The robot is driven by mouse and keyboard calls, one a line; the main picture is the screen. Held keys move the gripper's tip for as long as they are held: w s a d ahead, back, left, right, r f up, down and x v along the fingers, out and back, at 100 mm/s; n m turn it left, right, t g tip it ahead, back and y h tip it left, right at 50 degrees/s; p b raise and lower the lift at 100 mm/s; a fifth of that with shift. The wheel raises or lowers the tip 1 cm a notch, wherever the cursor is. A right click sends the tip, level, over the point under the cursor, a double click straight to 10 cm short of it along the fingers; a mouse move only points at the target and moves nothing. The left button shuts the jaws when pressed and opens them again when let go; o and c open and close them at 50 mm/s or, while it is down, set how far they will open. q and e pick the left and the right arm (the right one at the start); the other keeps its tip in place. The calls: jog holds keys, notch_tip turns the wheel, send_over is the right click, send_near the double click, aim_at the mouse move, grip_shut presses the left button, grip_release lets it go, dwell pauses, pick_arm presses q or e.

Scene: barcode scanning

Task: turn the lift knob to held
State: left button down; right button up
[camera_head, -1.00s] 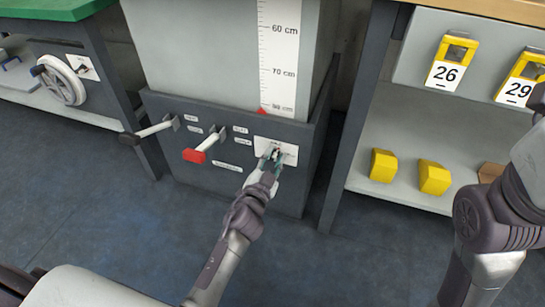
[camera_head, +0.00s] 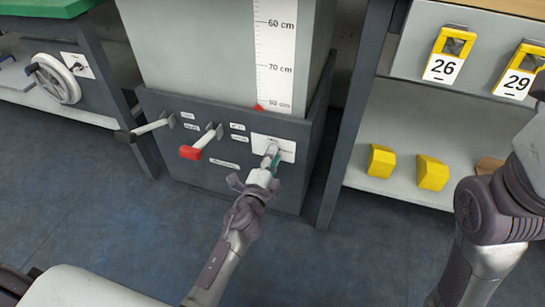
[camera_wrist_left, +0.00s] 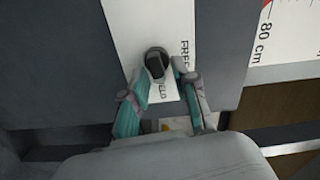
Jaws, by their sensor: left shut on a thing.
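The lift knob (camera_wrist_left: 157,63) is a small dark knob on a white plate (camera_head: 286,146) at the right of the dark grey lift base. In the left wrist view the plate carries the words FREE and, partly hidden, HELD. My left gripper (camera_head: 271,158) reaches the plate from below. In the left wrist view my left gripper (camera_wrist_left: 160,75) has its two teal fingers on either side of the knob, shut on it. The fingers hide part of the lettering, and I cannot tell exactly where the knob points. My right gripper is out of view.
A red-ended lever (camera_head: 191,152) and a black-ended lever (camera_head: 126,136) stick out left of the plate. A height scale (camera_head: 275,60) rises above it. A shelf with yellow blocks (camera_head: 432,173) stands to the right. The floor in front (camera_head: 130,240) is clear.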

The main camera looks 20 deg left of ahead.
pick_arm(q)
jog(key=shift+f+m, duration=0.2)
jog(key=shift+m, duration=0.6)
jog(key=c, duration=1.2)
grip_release()
jog(key=s, duration=1.2)
jog(key=shift+a, duration=0.15)
